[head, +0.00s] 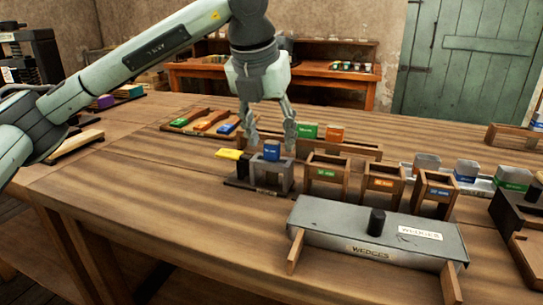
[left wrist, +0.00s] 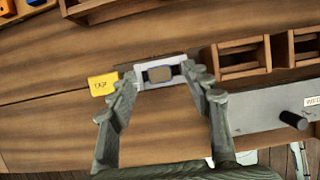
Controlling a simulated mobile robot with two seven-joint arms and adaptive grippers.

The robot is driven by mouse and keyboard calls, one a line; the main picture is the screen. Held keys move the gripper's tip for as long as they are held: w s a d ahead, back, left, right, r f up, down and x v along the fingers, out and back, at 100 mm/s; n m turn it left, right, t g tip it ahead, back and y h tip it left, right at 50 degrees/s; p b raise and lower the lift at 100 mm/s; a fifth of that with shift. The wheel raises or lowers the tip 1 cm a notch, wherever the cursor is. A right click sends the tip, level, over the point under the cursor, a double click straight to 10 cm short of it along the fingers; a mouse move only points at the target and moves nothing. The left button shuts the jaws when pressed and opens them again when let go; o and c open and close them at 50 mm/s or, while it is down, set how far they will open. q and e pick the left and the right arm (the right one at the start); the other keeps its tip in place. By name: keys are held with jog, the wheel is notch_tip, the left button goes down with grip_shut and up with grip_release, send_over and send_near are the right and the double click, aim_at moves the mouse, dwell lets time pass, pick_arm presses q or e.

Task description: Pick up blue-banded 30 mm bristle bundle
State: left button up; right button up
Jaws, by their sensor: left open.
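A small blue block (head: 272,150), which looks like the blue-banded bundle, stands upright in a grey U-shaped fixture (head: 286,178) on the bench. Its label is too small to read. In the left wrist view a tan square top (left wrist: 160,74) shows inside the grey fixture (left wrist: 178,60). My left gripper (head: 270,130) is open and points down just above the block. Its fingertips are on either side of the block in the picture, and nothing is held. In the left wrist view the open fingers (left wrist: 160,90) frame the fixture. My right gripper is not in view.
A yellow tag (head: 231,154) lies left of the fixture. Wooden frames with green (head: 326,174), orange and blue labels stand to the right. A grey wedges box (head: 330,222) is in front. Behind is a rack with green (head: 308,131) and orange blocks. The left front bench is clear.

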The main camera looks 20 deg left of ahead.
pick_arm(q)
jog(key=shift+x, duration=1.2)
grip_shut()
